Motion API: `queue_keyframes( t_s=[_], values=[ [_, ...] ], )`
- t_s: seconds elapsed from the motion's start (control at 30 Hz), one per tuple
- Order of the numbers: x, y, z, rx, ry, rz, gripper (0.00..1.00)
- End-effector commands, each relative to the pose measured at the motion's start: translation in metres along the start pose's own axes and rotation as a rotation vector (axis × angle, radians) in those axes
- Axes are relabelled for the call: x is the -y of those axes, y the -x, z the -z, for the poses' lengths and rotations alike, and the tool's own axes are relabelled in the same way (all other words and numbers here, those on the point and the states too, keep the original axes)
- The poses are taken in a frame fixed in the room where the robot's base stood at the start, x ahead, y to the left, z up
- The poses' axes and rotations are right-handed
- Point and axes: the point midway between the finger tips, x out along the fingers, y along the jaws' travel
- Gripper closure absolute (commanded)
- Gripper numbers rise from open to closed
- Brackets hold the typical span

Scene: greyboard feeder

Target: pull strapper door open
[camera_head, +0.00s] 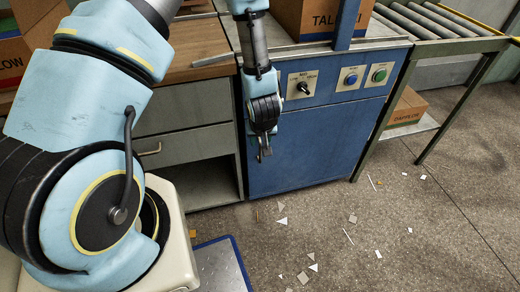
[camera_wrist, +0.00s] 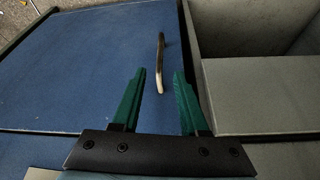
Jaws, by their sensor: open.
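The strapper door (camera_head: 315,150) is the blue front panel of the strapper, below its control panel; it looks closed. In the wrist view the door (camera_wrist: 85,70) fills the left and middle. Its slim curved handle (camera_wrist: 161,65) stands near the door's edge beside the grey cabinet. My gripper (camera_head: 264,150) hangs in front of the door's upper left part in the head view, where I cannot make out the handle. In the wrist view my gripper (camera_wrist: 161,74) is open, its green fingers apart. The handle lies between the fingertip lines; contact cannot be told.
A grey drawer cabinet (camera_head: 190,148) with an open lower bay adjoins the door's left side. Control knobs (camera_head: 304,88) sit above the door. A roller conveyor (camera_head: 440,45) and a carton (camera_head: 407,107) are at right. The floor in front is open, with scattered scraps (camera_head: 352,219).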

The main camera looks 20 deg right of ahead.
Motion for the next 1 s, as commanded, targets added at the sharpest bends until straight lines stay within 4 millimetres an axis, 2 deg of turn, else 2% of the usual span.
queue_keyframes(
  t_s=[0.2, 0.43, 0.6, 0.87, 1.0],
  values=[
    [0.001, -0.043, -0.001, 0.003, 0.002, 0.000, 0.56],
    [0.000, -0.074, -0.001, 0.002, 0.001, -0.001, 0.56],
    [0.000, -0.082, 0.000, 0.001, -0.001, -0.002, 0.56],
    [0.000, -0.083, 0.000, 0.001, -0.001, -0.001, 0.56],
    [0.000, -0.083, 0.000, 0.001, -0.001, -0.001, 0.72]
  ],
)
